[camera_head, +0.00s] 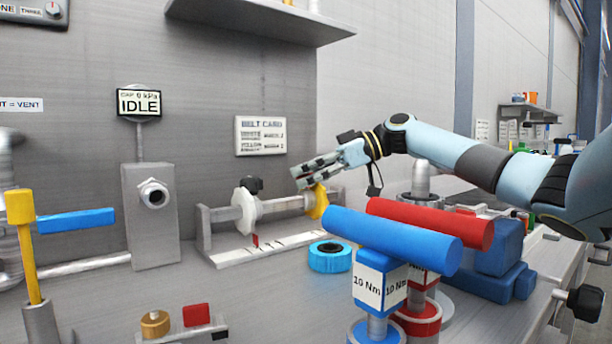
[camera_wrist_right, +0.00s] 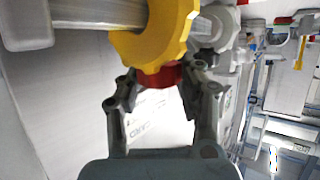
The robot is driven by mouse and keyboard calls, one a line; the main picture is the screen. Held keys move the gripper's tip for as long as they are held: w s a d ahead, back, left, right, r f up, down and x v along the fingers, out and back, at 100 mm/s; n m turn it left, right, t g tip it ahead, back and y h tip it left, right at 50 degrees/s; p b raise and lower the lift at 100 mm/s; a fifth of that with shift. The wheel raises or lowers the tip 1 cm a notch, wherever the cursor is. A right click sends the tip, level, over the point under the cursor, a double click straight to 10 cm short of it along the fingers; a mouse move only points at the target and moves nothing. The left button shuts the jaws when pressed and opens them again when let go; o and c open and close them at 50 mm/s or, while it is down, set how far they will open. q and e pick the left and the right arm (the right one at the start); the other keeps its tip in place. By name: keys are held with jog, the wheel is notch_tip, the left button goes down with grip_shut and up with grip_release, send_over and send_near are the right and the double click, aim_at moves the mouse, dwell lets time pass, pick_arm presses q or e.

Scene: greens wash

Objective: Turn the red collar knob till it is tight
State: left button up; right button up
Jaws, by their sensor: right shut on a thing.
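The red collar knob (camera_wrist_right: 163,77) shows in the right wrist view, under the edge of a yellow scalloped wheel (camera_wrist_right: 160,30) on a grey bar. My right gripper (camera_wrist_right: 160,82) has its two fingers on either side of the red knob and is shut on it. In the head view my right gripper (camera_head: 302,178) is at the yellow wheel (camera_head: 317,202), at the right part of the bar stand. The red knob cannot be made out in the head view there. My left gripper is not in view.
A white wheel with a black knob (camera_head: 245,206) sits on the same stand. A blue-handled 10 Nm tool (camera_head: 390,238) and a red-handled one (camera_head: 430,222) stand in front. A blue ring (camera_head: 330,257) lies nearby. An IDLE display (camera_head: 139,102) stands behind, left.

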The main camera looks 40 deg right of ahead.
aim_at(312, 173)
jog(key=o, duration=1.2)
jog(key=shift+v, duration=3)
jog(key=shift+s+d+r, duration=0.25)
jog(key=shift+s+d, duration=0.2)
